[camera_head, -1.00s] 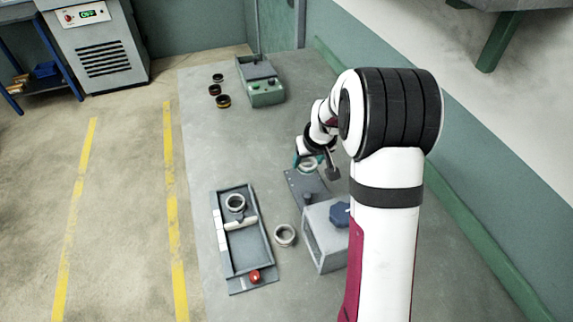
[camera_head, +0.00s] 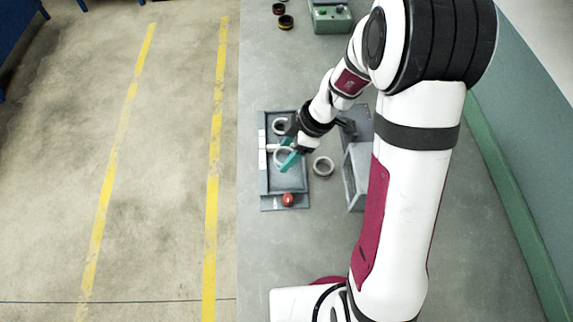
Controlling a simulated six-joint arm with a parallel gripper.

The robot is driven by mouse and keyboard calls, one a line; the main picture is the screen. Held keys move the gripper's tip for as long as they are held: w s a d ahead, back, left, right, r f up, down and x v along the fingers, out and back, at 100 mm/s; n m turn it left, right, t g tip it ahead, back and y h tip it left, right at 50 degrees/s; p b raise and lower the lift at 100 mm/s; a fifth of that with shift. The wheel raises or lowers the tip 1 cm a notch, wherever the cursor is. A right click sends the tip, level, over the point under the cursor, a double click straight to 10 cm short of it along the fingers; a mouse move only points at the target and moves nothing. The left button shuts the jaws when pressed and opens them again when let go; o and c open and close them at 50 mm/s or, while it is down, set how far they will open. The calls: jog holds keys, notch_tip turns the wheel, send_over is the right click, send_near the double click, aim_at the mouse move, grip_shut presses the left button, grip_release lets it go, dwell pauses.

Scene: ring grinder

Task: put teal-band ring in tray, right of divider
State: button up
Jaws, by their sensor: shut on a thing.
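My gripper (camera_head: 288,158) has teal fingers and is shut on a pale metal ring (camera_head: 280,155). Its fingers partly cover this ring, and I cannot make out a teal band on it. The grey tray (camera_head: 264,182) is below the gripper. The held ring appears over the tray near the pale divider (camera_head: 270,147), toward the near compartment. I cannot tell whether it touches the tray floor. Another ring (camera_head: 280,127) lies in the far compartment. The arm hides part of the tray's right side.
A grey box-shaped fixture (camera_head: 356,172) stands further right. A red button (camera_head: 288,199) sits at the tray's near end. A green box (camera_head: 330,17) and dark rings (camera_head: 286,22) are at the back.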

notch_tip(320, 180, down, 6)
jog(key=shift+r, duration=0.2)
jog(key=shift+f, duration=0.1)
jog(key=o, duration=1.5)
jog(key=shift+c, duration=0.2)
jog(key=v, duration=1.1)
jog(key=s+r+m+h, duration=0.1)
jog(key=s+r+m, duration=0.4)
jog(key=s+m, duration=0.6)
jog(key=s+r+m+h, duration=0.1)
jog(key=s+r+m, duration=0.4)
jog(key=s+m, duration=0.5)
jog(key=shift+s+a+r+m+g+h, duration=0.2)
jog(key=shift+s+a+m+g+h, duration=0.15)
jog(key=shift+m, duration=0.45)
